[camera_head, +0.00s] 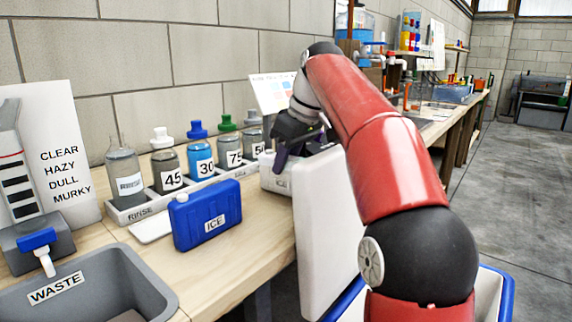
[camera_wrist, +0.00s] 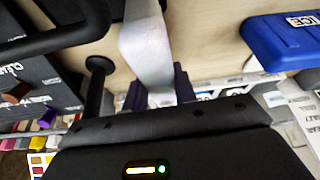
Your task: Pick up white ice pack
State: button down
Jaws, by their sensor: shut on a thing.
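The white ice pack (camera_head: 276,180) stands on the wooden bench, right of the blue ice pack and partly hidden by my gripper and a white panel. My gripper (camera_head: 298,150) reaches down over it, its dark purple fingers at its top. In the wrist view, my gripper (camera_wrist: 157,92) is shut on the narrow white body of the pack (camera_wrist: 147,45), one finger on each side. I cannot tell whether the pack is clear of the bench. The blue ice pack (camera_head: 207,216), marked ICE, stands apart to the left and also shows in the wrist view (camera_wrist: 282,42).
A large white panel (camera_head: 322,235) stands upright at the bench's front edge, above a blue-rimmed white cooler (camera_head: 505,295). A rack of labelled bottles (camera_head: 150,208) stands behind the blue pack. A grey WASTE basin (camera_head: 140,285) is front left.

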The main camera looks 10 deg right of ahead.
notch_tip(320, 180, up, 10)
jog(key=p, duration=0.5)
jog(key=shift+f, duration=0.2)
jog(key=s+a+r, duration=0.1)
jog(key=s+a, duration=0.2)
jog(key=a, duration=0.5)
jog(key=s+a+r+b, duration=0.1)
jog(key=s+a, duration=0.3)
jog(key=a, duration=0.4)
jog(key=shift+s+a, duration=0.2)
jog(key=shift+s, duration=0.1)
jog(key=shift+s+r, duration=0.1)
